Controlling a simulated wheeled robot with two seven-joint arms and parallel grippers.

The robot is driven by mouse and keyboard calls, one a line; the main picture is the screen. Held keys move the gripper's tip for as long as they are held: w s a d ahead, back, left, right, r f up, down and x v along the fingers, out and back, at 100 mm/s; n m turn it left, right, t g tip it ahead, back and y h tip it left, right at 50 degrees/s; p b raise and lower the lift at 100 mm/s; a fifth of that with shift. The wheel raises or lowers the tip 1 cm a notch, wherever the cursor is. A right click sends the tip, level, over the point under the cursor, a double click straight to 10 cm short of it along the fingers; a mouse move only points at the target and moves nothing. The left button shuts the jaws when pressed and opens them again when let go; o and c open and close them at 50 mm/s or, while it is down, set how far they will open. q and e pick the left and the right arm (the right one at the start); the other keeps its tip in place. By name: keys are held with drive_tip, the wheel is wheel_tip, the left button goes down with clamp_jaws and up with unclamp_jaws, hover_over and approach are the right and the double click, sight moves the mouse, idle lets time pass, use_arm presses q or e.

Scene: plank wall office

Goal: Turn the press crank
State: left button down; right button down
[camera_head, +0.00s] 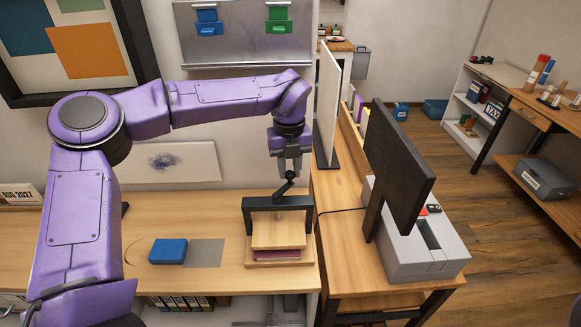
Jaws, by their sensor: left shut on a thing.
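The press (278,237) stands on the wooden desk at the middle of the view. It has a black frame, a wooden plate and a wooden base, with a dark red thing between plate and base. Its black crank (285,187) sits on top, tilted up to the right. My left gripper (289,174) points down from above and is shut on the upper end of the crank. The fingers partly hide the crank's handle. Only a small purple patch at the lower right corner may belong to my right arm; the right gripper does not show.
A blue block (168,251) lies left of the press, beside a grey square (205,253) on the desk. A black monitor (399,155) and a grey box (415,250) stand on the right-hand desk. A white panel (327,100) rises behind the press.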

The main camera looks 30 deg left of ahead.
sight(287, 172)
use_arm(q)
drive_tip(key=shift+s+f, duration=0.15)
drive_tip(key=shift+f, duration=0.1)
drive_tip(key=c, duration=1.1)
unclamp_jaws()
drive_tip(key=shift+o, duration=1)
drive_tip(key=shift+a+r, duration=0.15)
drive_tip(key=shift+a, duration=0.05)
drive_tip(key=shift+d+r, duration=0.1)
drive_tip(key=shift+r, duration=0.4)
wheel_tip(287, 172, up, 10)
drive_tip(key=b, duration=0.1)
drive_tip(key=shift+f, duration=0.2)
